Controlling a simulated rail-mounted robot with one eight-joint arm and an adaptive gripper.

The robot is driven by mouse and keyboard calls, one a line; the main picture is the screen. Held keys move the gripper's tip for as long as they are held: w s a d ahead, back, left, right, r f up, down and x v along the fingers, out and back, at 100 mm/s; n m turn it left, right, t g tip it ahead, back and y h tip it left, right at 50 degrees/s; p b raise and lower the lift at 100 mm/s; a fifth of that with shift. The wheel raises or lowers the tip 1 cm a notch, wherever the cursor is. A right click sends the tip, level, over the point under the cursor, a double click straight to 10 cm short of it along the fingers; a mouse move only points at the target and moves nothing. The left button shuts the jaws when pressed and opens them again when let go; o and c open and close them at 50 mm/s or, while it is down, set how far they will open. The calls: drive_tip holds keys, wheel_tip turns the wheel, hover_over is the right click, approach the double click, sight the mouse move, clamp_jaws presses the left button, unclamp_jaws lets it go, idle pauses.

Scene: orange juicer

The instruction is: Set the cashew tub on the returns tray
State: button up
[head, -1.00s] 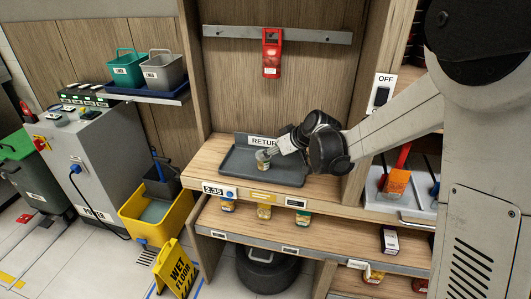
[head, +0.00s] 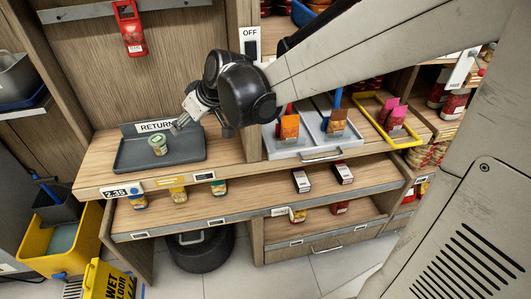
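A small tub with a pale green lid (head: 158,145) stands upright on the dark grey returns tray (head: 130,162), near the tray's middle. I take it for the cashew tub; its label is too small to read. The tray lies on the wooden counter, with a "RETURN" sign along its back edge. My gripper (head: 176,127) is above the tray, to the right of and behind the tub. It is apart from the tub, holds nothing, and its fingers look spread.
Right of a wooden post, grey trays (head: 315,147) hold orange packets, and a yellow tray (head: 400,140) holds pink ones. Several tubs and small boxes stand on the shelf below (head: 250,200). A yellow wet floor sign (head: 105,282) stands at lower left.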

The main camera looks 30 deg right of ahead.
drive_tip(key=s+d+m+h, duration=0.1)
drive_tip(key=s+d, duration=0.3)
drive_tip(key=s, duration=0.4)
drive_tip(key=s+d+r+m+h, duration=0.1)
drive_tip(key=s+d+m+h, duration=0.1)
drive_tip(key=s, duration=0.7)
drive_tip(key=s+d+m+h, duration=0.1)
drive_tip(key=s+d+m, duration=0.2)
drive_tip(key=s+d, duration=0.2)
drive_tip(key=s, duration=0.3)
drive_tip(key=shift+s+d+r, duration=0.25)
drive_tip(key=shift+d+r, duration=0.05)
drive_tip(key=shift+r, duration=0.1)
